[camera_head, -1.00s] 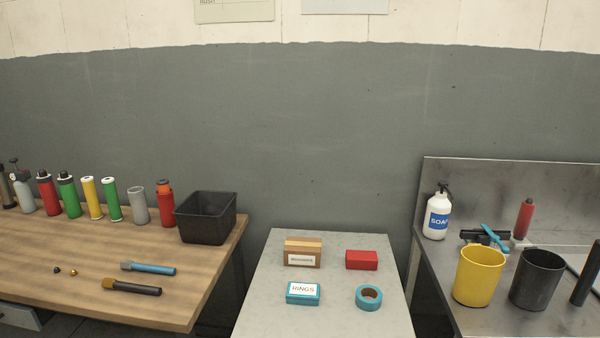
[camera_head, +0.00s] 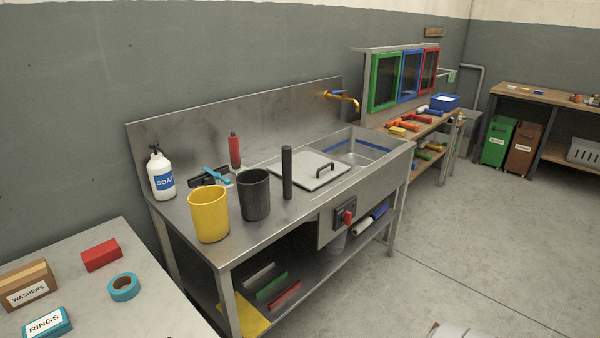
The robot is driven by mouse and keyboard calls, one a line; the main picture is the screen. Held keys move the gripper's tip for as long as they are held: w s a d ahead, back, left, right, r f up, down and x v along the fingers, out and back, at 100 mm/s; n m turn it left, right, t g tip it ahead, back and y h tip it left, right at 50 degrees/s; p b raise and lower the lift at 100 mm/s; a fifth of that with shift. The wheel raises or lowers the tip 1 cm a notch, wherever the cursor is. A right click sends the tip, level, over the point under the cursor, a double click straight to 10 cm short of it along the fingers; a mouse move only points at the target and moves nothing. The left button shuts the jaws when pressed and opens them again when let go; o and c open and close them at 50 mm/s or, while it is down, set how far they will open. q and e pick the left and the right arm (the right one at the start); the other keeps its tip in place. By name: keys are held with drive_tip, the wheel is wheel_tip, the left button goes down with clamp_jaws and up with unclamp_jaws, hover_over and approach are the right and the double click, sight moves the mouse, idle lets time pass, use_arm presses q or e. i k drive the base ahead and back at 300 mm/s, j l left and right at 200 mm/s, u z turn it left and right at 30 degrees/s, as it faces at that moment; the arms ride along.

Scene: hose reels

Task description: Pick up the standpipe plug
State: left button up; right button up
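No label marks a standpipe plug. A tall black upright cylinder (camera_head: 287,174) stands on the steel sink bench, left of the flat lid with a handle (camera_head: 309,170); it may be the plug, but I cannot tell for sure. A smaller red upright cylinder (camera_head: 235,151) stands farther back by the splashback. The sink basin (camera_head: 352,155) is open right of the lid, and its floor is only partly visible.
A yellow cup (camera_head: 208,214), a dark grey cup (camera_head: 254,194) and a soap bottle (camera_head: 161,174) stand left of the black cylinder. A brass tap (camera_head: 342,99) juts from the splashback. A grey table (camera_head: 150,300) stands at the lower left. The floor (camera_head: 460,225) on the right is clear.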

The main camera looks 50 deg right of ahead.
sight(286, 150)
drive_tip(key=z, duration=1.45)
drive_tip(key=i+l, duration=0.15)
drive_tip(key=l, duration=0.25)
drive_tip(key=i+l+u, duration=0.1)
drive_tip(key=l, duration=0.3)
drive_tip(key=i+l+u, duration=0.1)
drive_tip(key=l, duration=0.3)
drive_tip(key=i+l, duration=0.2)
drive_tip(key=l, duration=0.2)
drive_tip(key=i+l+u, duration=0.1)
drive_tip(key=l, duration=0.3)
